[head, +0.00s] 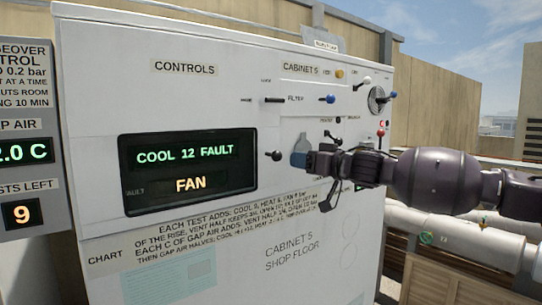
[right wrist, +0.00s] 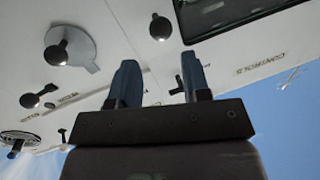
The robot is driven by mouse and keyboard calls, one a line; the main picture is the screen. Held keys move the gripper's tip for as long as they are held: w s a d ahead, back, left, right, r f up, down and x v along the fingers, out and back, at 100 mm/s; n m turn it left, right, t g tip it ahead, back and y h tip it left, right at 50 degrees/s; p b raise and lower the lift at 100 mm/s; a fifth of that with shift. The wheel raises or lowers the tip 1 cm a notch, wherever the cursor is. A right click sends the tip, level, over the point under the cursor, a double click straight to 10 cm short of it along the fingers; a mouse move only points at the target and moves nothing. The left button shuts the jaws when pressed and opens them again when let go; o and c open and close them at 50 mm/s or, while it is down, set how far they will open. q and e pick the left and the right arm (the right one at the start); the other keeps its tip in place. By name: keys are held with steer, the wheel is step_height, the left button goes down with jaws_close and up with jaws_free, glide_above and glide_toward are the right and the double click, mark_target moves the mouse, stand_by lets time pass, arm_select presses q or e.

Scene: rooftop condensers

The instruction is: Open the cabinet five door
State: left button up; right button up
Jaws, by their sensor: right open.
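Cabinet five is a tall white cabinet (head: 225,60) with a front full of controls, labelled CABINET 5. My right gripper (head: 320,165) is in front of it, right of the display, and hides part of the panel. In the right wrist view the right gripper (right wrist: 162,85) is open, with nothing held between its two dark blue fingers. A grey disc (head: 299,148) with a tab shows partly behind the gripper; the right wrist view shows it with a black knob (right wrist: 57,53). Another black knob (head: 275,156) sits beside the display. No door gap is clear. My left gripper is not in view.
The dark display (head: 188,170) reads COOL 12 FAULT, FAN. Several small levers, including a blue-tipped one (head: 328,98) and a red one (head: 381,132), sit close above the gripper. A grey control box (head: 30,110) stands at left. Pale pipes (head: 450,240) run at right.

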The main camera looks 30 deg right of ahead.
mark_target(281, 156)
steer(key=shift+w+a+r+m+p, duration=0.1)
steer(key=shift+w+a+m+p, duration=0.05)
steer(key=shift+w+p, duration=0.25)
steer(key=shift+w+a+r+m+p, duration=0.15)
steer(key=shift+w+p, duration=0.1)
steer(key=shift+w, duration=0.2)
steer(key=p+x, duration=0.3)
steer(key=x, duration=0.4)
steer(key=shift+w+f, duration=0.15)
steer(key=shift+x, duration=0.75)
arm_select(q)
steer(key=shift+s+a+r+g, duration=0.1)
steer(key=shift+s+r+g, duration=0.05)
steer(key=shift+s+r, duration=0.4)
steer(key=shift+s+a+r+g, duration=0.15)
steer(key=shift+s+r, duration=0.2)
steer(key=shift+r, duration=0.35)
arm_select(e)
steer(key=shift+f, duration=0.15)
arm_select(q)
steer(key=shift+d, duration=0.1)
arm_select(e)
jaws_close()
